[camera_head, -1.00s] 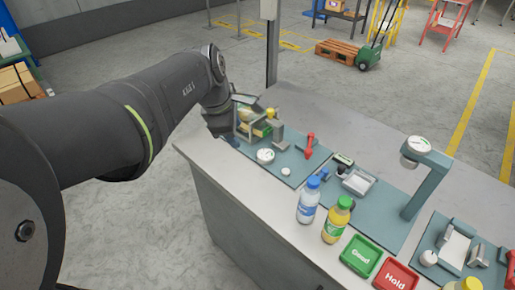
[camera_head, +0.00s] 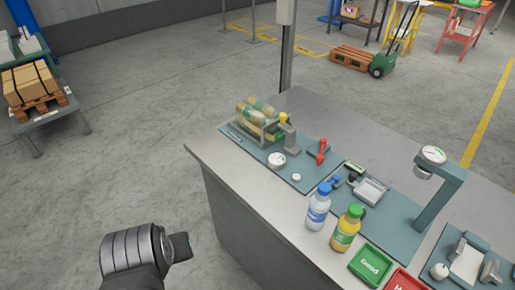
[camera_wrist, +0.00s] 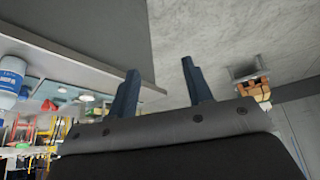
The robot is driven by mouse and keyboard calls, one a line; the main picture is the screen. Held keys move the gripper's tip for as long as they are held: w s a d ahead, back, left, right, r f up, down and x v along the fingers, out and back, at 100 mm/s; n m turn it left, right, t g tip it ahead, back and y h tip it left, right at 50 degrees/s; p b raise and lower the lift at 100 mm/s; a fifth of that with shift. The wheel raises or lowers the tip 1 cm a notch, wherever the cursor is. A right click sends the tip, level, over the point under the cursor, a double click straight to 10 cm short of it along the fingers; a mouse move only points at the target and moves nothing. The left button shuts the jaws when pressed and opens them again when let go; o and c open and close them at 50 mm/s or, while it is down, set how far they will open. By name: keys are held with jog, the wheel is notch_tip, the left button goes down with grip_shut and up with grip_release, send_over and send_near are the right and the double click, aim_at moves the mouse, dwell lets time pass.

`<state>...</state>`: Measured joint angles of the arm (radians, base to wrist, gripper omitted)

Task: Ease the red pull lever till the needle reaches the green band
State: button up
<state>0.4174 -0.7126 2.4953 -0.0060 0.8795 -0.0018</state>
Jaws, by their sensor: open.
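The red pull lever (camera_head: 321,150) stands on a teal plate (camera_head: 262,154) near the back left of the grey bench. A small round dial (camera_head: 277,160) with a white face sits on the same plate, in front and left of the lever. Its needle and any green band are too small to make out. In the wrist view my gripper (camera_wrist: 158,84) is open, its two dark fingers apart with nothing between them. In the head view only my arm's end shows at the lower left, off the bench and well away from the lever.
A blue-capped bottle (camera_head: 318,207) and a yellow bottle (camera_head: 346,228) stand near the front edge. A green tray (camera_head: 371,266) and a gauge post (camera_head: 439,195) are at the right. Open floor lies left of the bench.

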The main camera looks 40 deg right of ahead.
dwell(0.5)
jog(key=w+d+r+m+g, duration=0.1)
jog(key=w+d+r+m, duration=0.15)
jog(key=d+r, duration=0.3)
jog(key=w+d+r+m+g, duration=0.1)
jog(key=w+d+r, duration=0.3)
jog(key=d, duration=0.2)
jog(key=w+d+r+m+g, duration=0.1)
jog(key=d+r+m, duration=0.1)
jog(key=d, duration=0.4)
jog(key=w+d+r+m, duration=0.1)
jog(key=w+d+r, duration=0.1)
jog(key=d, duration=0.4)
jog(key=m+g+y, duration=0.1)
jog(key=m+y, duration=0.1)
jog(key=m, duration=0.5)
send_over(321, 156)
jog(key=s, duration=0.1)
notch_tip(321, 156, down, 5)
jog(key=shift+n, duration=0.25)
jog(key=f, duration=1.1)
jog(key=w+f, duration=0.1)
jog(key=f, duration=0.4)
jog(key=shift+a+f, duration=0.1)
jog(key=shift+f, duration=0.25)
jog(key=shift+c, duration=0.4)
grip_shut()
